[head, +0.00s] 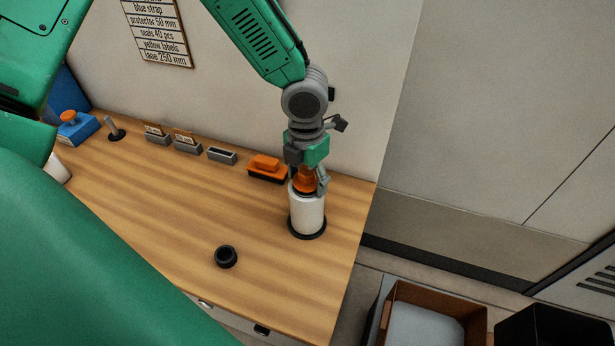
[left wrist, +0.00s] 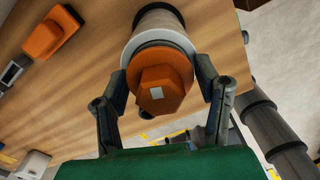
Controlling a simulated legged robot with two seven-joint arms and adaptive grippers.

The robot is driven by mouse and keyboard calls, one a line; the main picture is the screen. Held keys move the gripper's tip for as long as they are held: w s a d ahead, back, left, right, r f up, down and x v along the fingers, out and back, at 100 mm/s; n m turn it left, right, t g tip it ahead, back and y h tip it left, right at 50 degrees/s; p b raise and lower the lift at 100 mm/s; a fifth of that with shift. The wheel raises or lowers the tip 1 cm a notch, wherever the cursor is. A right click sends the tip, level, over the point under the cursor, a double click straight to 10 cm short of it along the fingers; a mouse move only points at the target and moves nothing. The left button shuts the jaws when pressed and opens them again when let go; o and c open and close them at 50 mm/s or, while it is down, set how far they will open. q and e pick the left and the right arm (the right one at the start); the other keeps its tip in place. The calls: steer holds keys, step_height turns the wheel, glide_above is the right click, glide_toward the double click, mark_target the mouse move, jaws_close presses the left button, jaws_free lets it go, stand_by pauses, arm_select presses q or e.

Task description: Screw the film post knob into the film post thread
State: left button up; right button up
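The film post knob is orange with a hexagonal top and a small pale square (left wrist: 157,92). In the head view the knob (head: 306,182) is at the top of the upright white film roll (head: 307,213). My left gripper (head: 308,184) points down over it, one finger on each side. The film post thread is hidden beneath the knob, so I cannot tell how far the two are engaged. My right gripper is not in view.
An orange block on a dark tray (head: 267,168) stands behind left of the roll. Small grey holders (head: 221,155) line the wall. A black ring (head: 226,257) lies on the wooden table (head: 160,205). The table's right edge is close; an open brown box (head: 478,319) stands beyond.

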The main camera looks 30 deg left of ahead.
mark_target(307, 171)
arm_select(q)
steer(key=shift+o, duration=0.8)
steer(key=shift+r, duration=0.15)
steer(key=shift+s+r, duration=0.1)
steer(key=shift+r, duration=1.55)
